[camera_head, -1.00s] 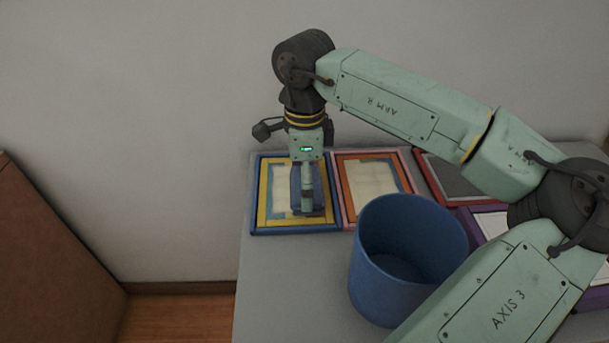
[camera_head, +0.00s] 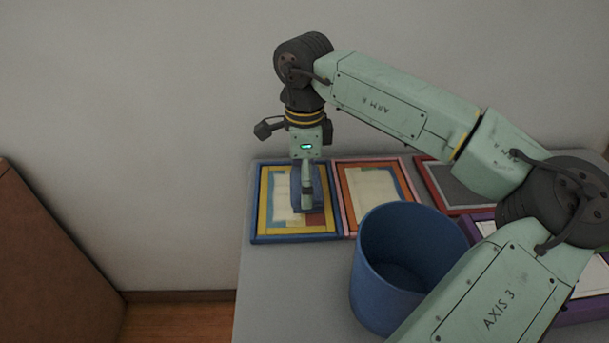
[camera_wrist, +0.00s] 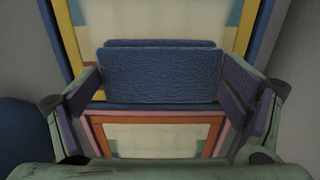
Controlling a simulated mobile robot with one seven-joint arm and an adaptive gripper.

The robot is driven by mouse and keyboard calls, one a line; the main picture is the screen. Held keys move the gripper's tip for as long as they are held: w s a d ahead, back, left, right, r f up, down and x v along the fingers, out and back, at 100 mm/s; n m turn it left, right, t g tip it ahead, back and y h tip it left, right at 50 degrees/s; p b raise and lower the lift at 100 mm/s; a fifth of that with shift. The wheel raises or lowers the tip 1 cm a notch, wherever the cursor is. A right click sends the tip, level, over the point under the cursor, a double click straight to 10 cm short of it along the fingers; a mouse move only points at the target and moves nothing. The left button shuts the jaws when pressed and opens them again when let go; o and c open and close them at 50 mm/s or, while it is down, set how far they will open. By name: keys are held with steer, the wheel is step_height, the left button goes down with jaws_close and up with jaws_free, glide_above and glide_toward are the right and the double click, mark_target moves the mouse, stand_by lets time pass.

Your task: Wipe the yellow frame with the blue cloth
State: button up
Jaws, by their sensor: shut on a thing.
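The yellow frame (camera_head: 264,205) has a blue outer border and lies at the left end of the grey table, around a patchwork picture. It also shows at the top of the wrist view (camera_wrist: 68,38). My gripper (camera_head: 307,204) points down over the right part of this frame and is shut on the blue cloth (camera_wrist: 160,75). The cloth looks like a thick folded pad between the two fingers, which also show in the wrist view. In the head view the cloth (camera_head: 296,190) is partly hidden by the gripper. I cannot tell whether it touches the frame.
An orange and pink frame (camera_head: 347,200) lies close to the right of the yellow one. A large blue bin (camera_head: 375,290) stands in front of it. A red frame (camera_head: 431,184) and a purple one (camera_head: 567,312) lie farther right, partly behind my arm. A wall rises behind the table.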

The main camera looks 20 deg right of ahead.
steer(key=shift+s+a+f+b, duration=0.1)
steer(key=shift+s+a+b, duration=0.1)
steer(key=shift+s, duration=0.45)
steer(key=shift+s+a+f+b, duration=0.1)
steer(key=shift+s+b, duration=0.05)
steer(key=shift+s, duration=0.5)
steer(key=shift+w+d+r, duration=0.1)
steer(key=shift+w+d, duration=0.15)
steer(key=shift+w, duration=0.85)
steer(key=shift+w+d+r, duration=0.1)
steer(key=shift+w+d, duration=0.15)
steer(key=shift+w, duration=0.85)
steer(key=shift+s+a+f, duration=0.1)
steer(key=shift+s+a, duration=0.05)
steer(key=shift+s, duration=0.45)
steer(key=shift+s+a+f, duration=0.1)
steer(key=shift+s, duration=0.5)
steer(key=shift+r, duration=0.1)
steer(key=shift+w+r+p, duration=0.1)
steer(key=shift+r+p, duration=2.65)
steer(key=shift+r, duration=1.7)
steer(key=shift+r, duration=0.1)
